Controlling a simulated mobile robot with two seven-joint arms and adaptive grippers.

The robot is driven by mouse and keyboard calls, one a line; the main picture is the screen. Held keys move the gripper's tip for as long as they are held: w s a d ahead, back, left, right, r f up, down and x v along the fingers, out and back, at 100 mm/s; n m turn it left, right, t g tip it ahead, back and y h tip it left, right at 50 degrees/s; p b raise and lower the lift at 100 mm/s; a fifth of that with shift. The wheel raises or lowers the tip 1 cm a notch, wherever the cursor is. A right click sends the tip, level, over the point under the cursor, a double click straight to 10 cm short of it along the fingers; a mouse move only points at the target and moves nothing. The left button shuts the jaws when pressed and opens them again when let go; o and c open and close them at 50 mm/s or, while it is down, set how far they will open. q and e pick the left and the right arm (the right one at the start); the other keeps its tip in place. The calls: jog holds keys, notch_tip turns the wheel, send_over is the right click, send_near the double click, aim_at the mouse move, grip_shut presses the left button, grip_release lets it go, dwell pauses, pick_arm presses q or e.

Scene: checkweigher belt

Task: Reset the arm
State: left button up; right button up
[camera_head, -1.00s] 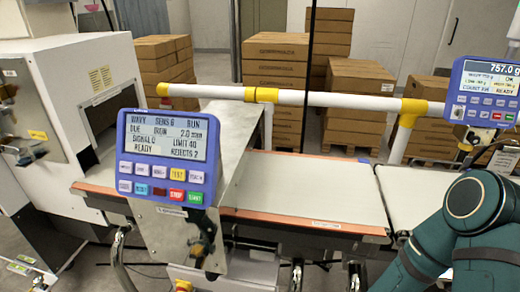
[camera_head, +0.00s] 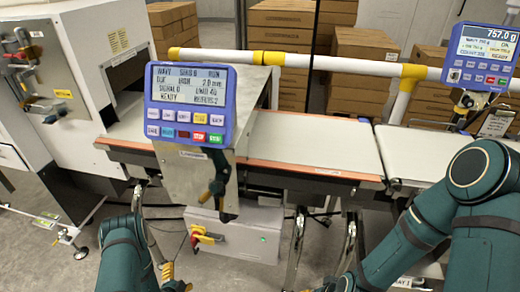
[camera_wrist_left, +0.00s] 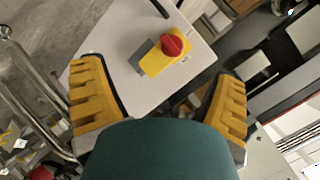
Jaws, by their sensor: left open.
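My left arm (camera_head: 124,255) comes up from the bottom left in the head view, with dark green links. Its gripper (camera_head: 172,277) shows only in part at the bottom edge, as a bit of yellow finger. In the left wrist view the left gripper (camera_wrist_left: 160,78) has its two yellow ribbed fingers wide apart, with nothing between them. Beyond the fingers is a light grey box (camera_wrist_left: 125,45) with a red knob on a yellow base (camera_wrist_left: 172,47). My right arm (camera_head: 450,235) is bent at the lower right. Its gripper cannot be made out.
The checkweigher belt (camera_head: 315,145) runs across the middle. A blue control panel (camera_head: 190,105) stands in front of it, another (camera_head: 485,55) at the right. The grey box (camera_head: 250,240) hangs below the belt. Cartons (camera_head: 285,25) are stacked behind the white rail (camera_head: 330,62). Floor shows at lower left.

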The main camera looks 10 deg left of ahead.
pick_arm(q)
jog(key=w+d+r+n+g+h, duration=0.1)
jog(key=w+d+r+n+g, duration=0.15)
jog(key=d+r+n, duration=0.35)
jog(key=s+d+r+n+g+h, duration=0.2)
jog(key=s+d+r, duration=0.4)
jog(key=d, duration=0.4)
jog(key=s+d+r+n+g+h, duration=0.2)
jog(key=s+d+r+g, duration=0.4)
jog(key=d, duration=0.4)
jog(key=shift+s+r+n+g, duration=0.35)
jog(key=shift+s+r+n, duration=0.3)
jog(key=shift+n, duration=0.25)
